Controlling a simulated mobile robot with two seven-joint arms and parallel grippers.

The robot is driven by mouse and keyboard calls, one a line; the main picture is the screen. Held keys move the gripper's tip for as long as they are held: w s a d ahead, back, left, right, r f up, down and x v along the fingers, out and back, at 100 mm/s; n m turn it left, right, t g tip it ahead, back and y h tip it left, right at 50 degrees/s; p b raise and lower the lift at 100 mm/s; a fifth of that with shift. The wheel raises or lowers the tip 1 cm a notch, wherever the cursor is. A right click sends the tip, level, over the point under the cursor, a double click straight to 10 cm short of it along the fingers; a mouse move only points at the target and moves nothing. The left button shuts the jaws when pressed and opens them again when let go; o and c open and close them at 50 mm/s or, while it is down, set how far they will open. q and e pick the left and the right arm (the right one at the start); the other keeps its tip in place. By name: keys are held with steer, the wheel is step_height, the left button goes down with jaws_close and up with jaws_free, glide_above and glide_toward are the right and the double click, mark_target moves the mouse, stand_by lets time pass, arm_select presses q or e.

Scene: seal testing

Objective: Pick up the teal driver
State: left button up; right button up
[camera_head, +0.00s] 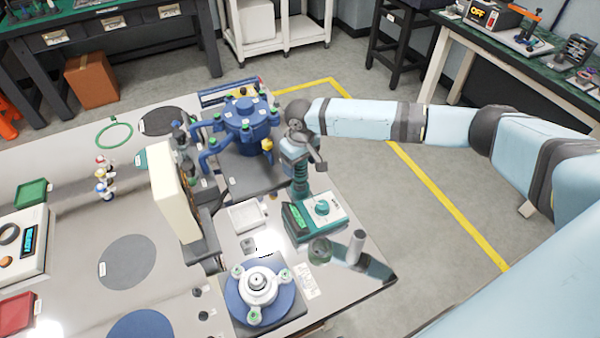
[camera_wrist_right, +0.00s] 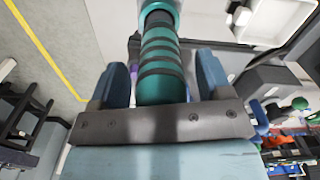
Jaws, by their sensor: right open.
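The teal driver (camera_head: 299,190) shows as a ribbed teal handle under my right gripper, next to a teal and white box with a knob (camera_head: 322,208). In the right wrist view the driver's handle (camera_wrist_right: 161,55), teal with dark bands, lies between the two blue fingers. My right gripper (camera_head: 301,168) is open around the handle, with gaps visible on both sides in the wrist view (camera_wrist_right: 160,78). The driver's lower end is hard to make out. My left gripper is not in view.
A blue multi-port vessel (camera_head: 246,125) stands behind and left of the gripper. A cream upright panel (camera_head: 174,195) stands to the left. A white tray (camera_head: 246,217) and a round blue-based fixture with a white centre (camera_head: 260,288) are nearer. The floor right of the table is clear.

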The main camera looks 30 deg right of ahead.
steer(key=shift+c, duration=0.3)
steer(key=c, duration=1.1)
steer(key=shift+r, duration=0.2)
steer(key=shift+c, duration=0.2)
